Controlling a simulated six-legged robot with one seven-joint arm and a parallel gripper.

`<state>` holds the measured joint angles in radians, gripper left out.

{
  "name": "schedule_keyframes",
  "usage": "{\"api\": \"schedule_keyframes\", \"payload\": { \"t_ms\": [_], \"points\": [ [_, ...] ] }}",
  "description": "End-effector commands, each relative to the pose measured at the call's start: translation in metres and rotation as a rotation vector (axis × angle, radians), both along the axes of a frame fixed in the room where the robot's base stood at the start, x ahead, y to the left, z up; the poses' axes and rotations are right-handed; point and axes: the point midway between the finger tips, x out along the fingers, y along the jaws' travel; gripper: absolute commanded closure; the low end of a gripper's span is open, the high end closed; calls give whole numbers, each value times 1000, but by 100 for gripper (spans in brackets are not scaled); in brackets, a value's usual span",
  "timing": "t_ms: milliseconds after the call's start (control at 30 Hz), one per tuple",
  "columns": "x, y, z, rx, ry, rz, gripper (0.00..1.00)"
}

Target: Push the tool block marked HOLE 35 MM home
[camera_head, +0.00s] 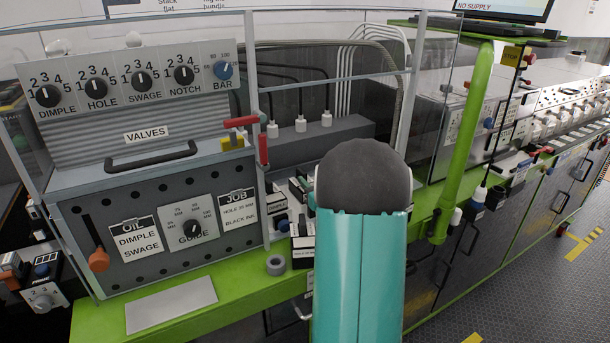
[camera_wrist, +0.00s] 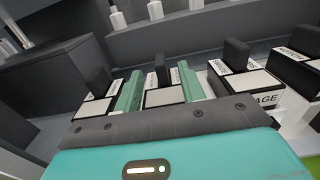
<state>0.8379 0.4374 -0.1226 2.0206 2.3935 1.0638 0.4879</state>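In the wrist view my gripper (camera_wrist: 161,88) has its two green fingers spread apart. A dark tool block with a pale top plate (camera_wrist: 165,97) and an upright black handle lies between them in the picture. Whether the fingers touch it I cannot tell. Its lettering is too small to read, so I cannot confirm it is HOLE 35 MM. A similar block (camera_wrist: 94,108) is to the left. Another, with a label ending in "AGE" (camera_wrist: 246,82), is to the right.
A valve panel (camera_head: 140,85) with knobs stands left, above a JOB card (camera_head: 238,209) reading HOLE 35 MM, BLACK INK. A grey tape roll (camera_head: 275,265) lies on the green bench edge. A green post (camera_head: 462,130) stands right of my arm. Another block (camera_wrist: 298,68) is at far right.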

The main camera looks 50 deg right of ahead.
Motion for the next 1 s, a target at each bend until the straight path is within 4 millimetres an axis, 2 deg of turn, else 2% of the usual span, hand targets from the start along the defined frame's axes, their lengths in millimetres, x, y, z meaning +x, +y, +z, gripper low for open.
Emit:
{"api": "schedule_keyframes", "payload": {
  "t_ms": [33, 200, 400, 533, 1000],
  "points": [
    [-12, 3, 1, 0, 0, -1, 60],
    [-47, 15, 1, 0, -1, -2, 60],
    [-73, 23, 2, -2, -4, -1, 60],
    [-79, 26, 1, -1, -3, 1, 60],
    [-79, 26, 1, -1, -3, 1, 60]
  ]
}}
